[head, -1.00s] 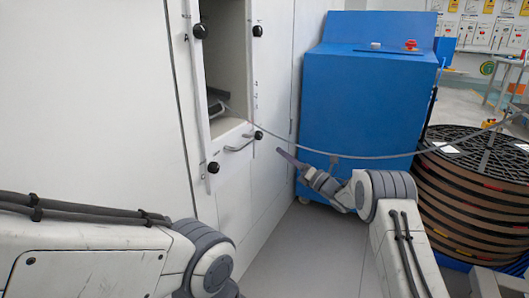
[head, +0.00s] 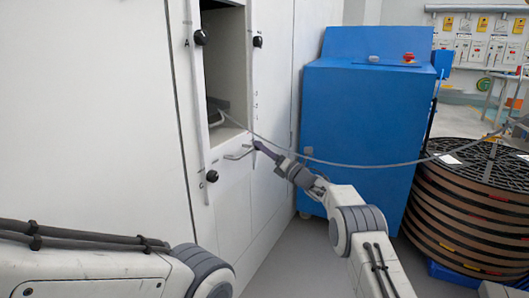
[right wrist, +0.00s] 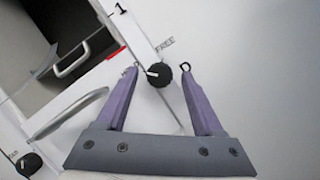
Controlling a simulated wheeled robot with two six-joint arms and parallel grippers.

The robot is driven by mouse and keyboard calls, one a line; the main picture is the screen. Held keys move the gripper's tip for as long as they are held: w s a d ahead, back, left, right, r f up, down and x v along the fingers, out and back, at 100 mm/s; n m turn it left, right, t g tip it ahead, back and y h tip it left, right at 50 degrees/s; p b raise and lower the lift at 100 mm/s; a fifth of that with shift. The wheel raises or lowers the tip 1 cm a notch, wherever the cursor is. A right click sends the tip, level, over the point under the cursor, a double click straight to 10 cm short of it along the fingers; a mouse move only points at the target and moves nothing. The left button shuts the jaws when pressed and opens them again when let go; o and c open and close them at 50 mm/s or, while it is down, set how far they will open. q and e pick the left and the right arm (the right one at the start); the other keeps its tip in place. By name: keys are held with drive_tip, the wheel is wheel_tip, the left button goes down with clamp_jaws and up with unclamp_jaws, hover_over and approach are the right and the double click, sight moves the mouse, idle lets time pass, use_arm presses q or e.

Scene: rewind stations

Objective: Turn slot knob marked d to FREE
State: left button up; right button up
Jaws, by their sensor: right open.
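A round black knob (right wrist: 158,74) with a white pointer sits on the white cabinet face, with the word FREE printed just above it in the right wrist view. Its pointer lies toward the left, not at that word. The letter d is not readable. In the head view my right gripper (head: 257,143) covers this lower right knob. My right gripper's purple fingers (right wrist: 158,70) are open, one tip on each side of the knob; whether they touch it I cannot tell. Only my left arm shows, not its gripper.
Other black knobs sit at upper left (head: 201,37), upper right (head: 257,41) and lower left (head: 211,176). A metal handle (head: 238,153) projects beside the gripper, below an open compartment (head: 224,75). A grey cable (head: 385,166) sags past a blue machine (head: 350,115) toward stacked reels (head: 465,205).

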clamp_jaws()
drive_tip(key=shift+r, duration=0.1)
drive_tip(key=shift+r+m+g+h+p, duration=0.2)
drive_tip(key=shift+m+g+h+p, duration=0.55)
drive_tip(key=shift+m+p, duration=2.7)
drive_tip(key=shift+r+m+g+h+p, duration=0.35)
drive_tip(key=shift+m+h+p, duration=0.55)
drive_tip(key=shift+m+p, duration=2.5)
drive_tip(key=shift+r+m+g+h+p, duration=0.1)
drive_tip(key=shift+m+g+h+p, duration=0.7)
drive_tip(key=shift+m+p, duration=2.65)
drive_tip(key=n+p, duration=0.2)
drive_tip(key=shift+n+p, duration=0.3)
